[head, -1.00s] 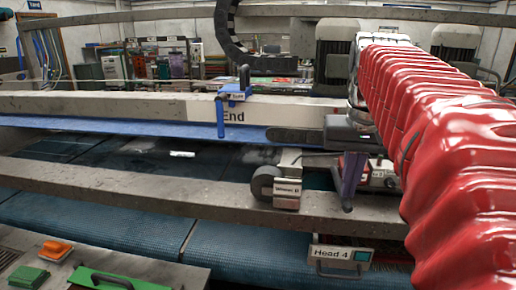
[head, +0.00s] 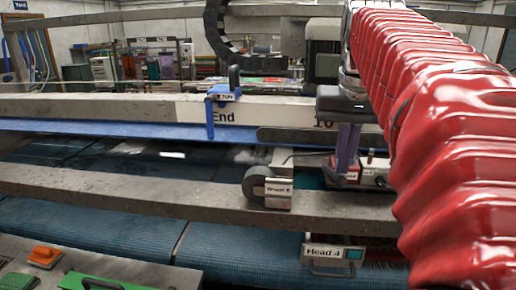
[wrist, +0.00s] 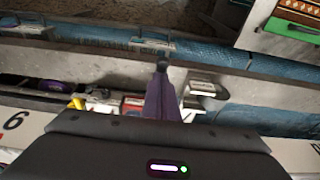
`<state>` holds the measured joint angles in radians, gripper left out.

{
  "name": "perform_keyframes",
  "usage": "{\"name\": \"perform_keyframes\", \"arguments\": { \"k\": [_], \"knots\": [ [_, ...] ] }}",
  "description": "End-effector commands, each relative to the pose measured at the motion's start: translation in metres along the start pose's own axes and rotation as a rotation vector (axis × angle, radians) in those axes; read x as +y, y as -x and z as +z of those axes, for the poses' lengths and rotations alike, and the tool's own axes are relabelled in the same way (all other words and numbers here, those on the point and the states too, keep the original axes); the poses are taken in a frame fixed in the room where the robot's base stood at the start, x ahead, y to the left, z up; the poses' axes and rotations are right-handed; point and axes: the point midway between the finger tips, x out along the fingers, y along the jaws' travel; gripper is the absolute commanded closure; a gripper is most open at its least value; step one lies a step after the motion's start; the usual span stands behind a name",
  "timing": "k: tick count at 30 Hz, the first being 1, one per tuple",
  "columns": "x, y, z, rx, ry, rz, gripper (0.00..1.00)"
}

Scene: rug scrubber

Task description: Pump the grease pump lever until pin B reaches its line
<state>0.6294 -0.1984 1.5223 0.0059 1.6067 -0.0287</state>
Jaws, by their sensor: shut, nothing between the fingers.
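My gripper (head: 341,180) points down with its purple fingers together and empty. In the head view it is just left of a small red and white unit (head: 375,172) on the near grey beam. I cannot tell whether this unit is the grease pump. The wrist view shows the shut fingers (wrist: 162,68) ending in a dark tip, with a red and white part (wrist: 132,106) beside them to the left. I cannot make out the pump lever, pin B or its line. My gripper and red-sleeved arm hide part of that area.
A grey wheel unit (head: 268,188) sits on the near beam left of my gripper. A blue clamp-like lever (head: 222,96) stands on the beam marked End. A Head 4 plate (head: 333,253) is below. Orange (head: 45,256) and green blocks lie at lower left.

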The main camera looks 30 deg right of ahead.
Motion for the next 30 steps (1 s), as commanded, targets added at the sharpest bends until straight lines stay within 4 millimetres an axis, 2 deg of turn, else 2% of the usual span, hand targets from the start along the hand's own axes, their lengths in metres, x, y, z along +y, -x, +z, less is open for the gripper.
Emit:
{"name": "perform_keyframes", "arguments": {
  "k": [15, 30],
  "knots": [
    [0.000, 0.040, -0.007, -0.009, 0.000, 0.000, 1.00],
    [0.000, 0.042, -0.006, -0.011, 0.000, 0.000, 1.00]
  ]
}}
